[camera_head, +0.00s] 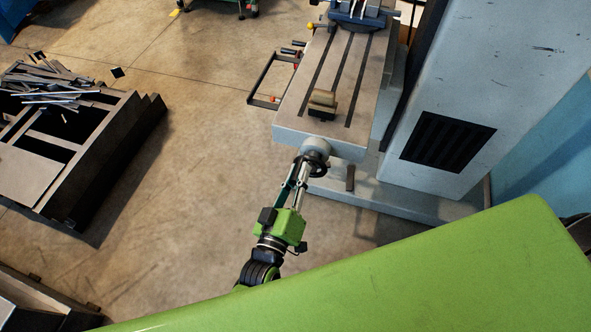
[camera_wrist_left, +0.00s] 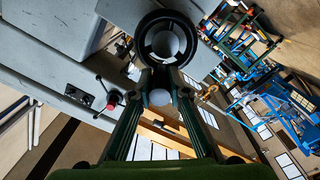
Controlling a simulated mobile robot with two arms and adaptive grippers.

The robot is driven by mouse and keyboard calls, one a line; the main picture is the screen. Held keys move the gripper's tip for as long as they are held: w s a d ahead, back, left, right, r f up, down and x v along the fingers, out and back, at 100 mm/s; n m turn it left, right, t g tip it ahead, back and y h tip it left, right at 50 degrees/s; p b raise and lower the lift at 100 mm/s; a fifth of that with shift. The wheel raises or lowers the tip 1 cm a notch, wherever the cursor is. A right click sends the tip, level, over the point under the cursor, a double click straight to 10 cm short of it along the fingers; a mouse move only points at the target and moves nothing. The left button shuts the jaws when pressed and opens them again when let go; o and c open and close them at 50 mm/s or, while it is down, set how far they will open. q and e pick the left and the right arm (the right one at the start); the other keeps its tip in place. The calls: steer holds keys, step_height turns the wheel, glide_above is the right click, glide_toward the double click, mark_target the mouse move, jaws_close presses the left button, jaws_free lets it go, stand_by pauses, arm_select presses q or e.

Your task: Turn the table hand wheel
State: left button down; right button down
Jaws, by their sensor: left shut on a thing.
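The table hand wheel (camera_head: 321,169) is a dark ring at the near end of the grey machine table (camera_head: 290,133), below a pale round hub. In the left wrist view the wheel (camera_wrist_left: 144,40) is a black ring around a pale centre. My left gripper (camera_head: 302,165) reaches up to the wheel from below and is shut on its rim. In the left wrist view the two fingers (camera_wrist_left: 160,80) meet at the lower edge of the ring. The exact contact is partly hidden by the fingers. My right gripper is in neither view.
A small block-like part (camera_head: 322,103) sits on the slotted table. The machine's grey column (camera_head: 480,60) with a black vent stands to the right. A dark metal bench with scrap strips (camera_head: 85,150) stands at the left. The floor between is clear.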

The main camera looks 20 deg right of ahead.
arm_select(q)
steer(key=m, duration=0.1)
steer(key=s+d+m+p, duration=0.1)
steer(key=m, duration=0.1)
steer(key=shift+m, duration=0.3)
steer(key=shift+s+d+f+m, duration=0.15)
steer(key=shift+m, duration=0.35)
steer(key=shift+s+f, duration=0.1)
steer(key=c, duration=1.9)
jaws_free()
steer(key=shift+r, duration=0.3)
steer(key=v, duration=1.2)
